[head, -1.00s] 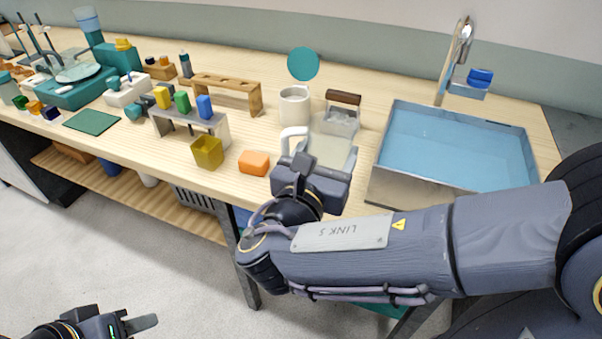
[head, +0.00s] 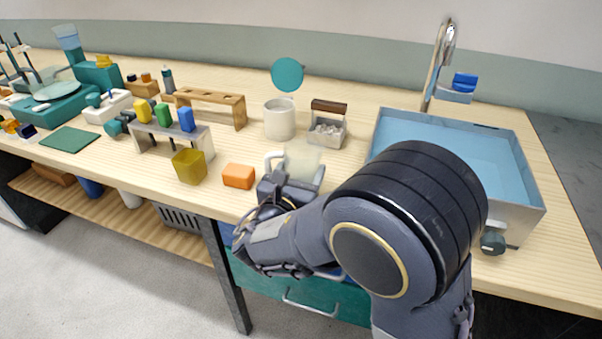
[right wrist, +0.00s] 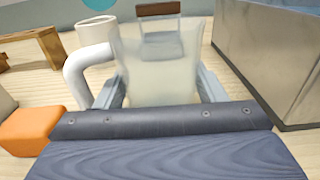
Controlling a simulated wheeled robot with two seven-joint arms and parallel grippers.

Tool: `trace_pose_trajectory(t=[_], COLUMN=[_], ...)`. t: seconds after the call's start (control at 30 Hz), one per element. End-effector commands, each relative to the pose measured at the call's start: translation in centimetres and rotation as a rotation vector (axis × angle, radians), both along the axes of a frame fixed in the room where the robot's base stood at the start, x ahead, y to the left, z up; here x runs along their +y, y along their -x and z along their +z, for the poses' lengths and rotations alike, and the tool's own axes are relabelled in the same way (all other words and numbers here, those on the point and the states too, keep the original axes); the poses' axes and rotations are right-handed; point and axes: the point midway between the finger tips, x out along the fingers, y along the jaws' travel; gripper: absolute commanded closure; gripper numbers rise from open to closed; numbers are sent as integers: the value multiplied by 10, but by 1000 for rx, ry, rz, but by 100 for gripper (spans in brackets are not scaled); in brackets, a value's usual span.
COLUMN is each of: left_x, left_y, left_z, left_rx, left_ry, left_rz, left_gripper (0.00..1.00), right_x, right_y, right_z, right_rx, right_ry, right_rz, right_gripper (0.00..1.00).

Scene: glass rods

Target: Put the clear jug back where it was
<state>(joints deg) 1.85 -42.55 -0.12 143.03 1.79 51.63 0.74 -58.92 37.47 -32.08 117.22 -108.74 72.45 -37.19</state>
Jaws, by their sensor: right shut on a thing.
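The clear jug (head: 305,162) is see-through, with a pale handle (head: 273,159) on its left side. It is upright over the bench, right of the orange block and in front of the white mug. My right gripper (head: 290,187) is shut on the jug from the front. In the right wrist view the jug (right wrist: 155,78) stands between the two fingers, with its handle (right wrist: 74,77) at the left. The jug's base is hidden behind my gripper, so I cannot tell whether it touches the bench. My left gripper is out of view.
An orange block (head: 238,176) and a yellow open cube (head: 189,166) lie to the left. A white mug (head: 279,120) and a clear box with a brown handle (head: 327,128) stand behind. The sink (head: 515,205) is at the right, close to my arm.

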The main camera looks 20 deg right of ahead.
Motion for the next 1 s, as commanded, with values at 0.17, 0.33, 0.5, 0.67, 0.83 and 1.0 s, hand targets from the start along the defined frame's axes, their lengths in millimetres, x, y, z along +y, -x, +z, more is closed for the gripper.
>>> trace_pose_trajectory(t=[0.17,0.33,0.5,0.67,0.83,1.0], left_x=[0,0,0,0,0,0], left_y=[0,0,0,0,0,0], left_z=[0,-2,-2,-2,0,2], left_rx=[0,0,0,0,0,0], left_ry=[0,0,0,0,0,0], left_rz=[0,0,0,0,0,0], left_gripper=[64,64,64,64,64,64], right_x=[0,0,0,0,0,10], right_y=[0,0,0,0,0,12], right_z=[1,-3,-3,-3,-1,1], right_rx=[-2,-1,0,0,0,1], right_ry=[0,1,0,0,0,-1], right_rz=[0,0,0,0,0,6], right_gripper=[65,65,19,15,15,15])
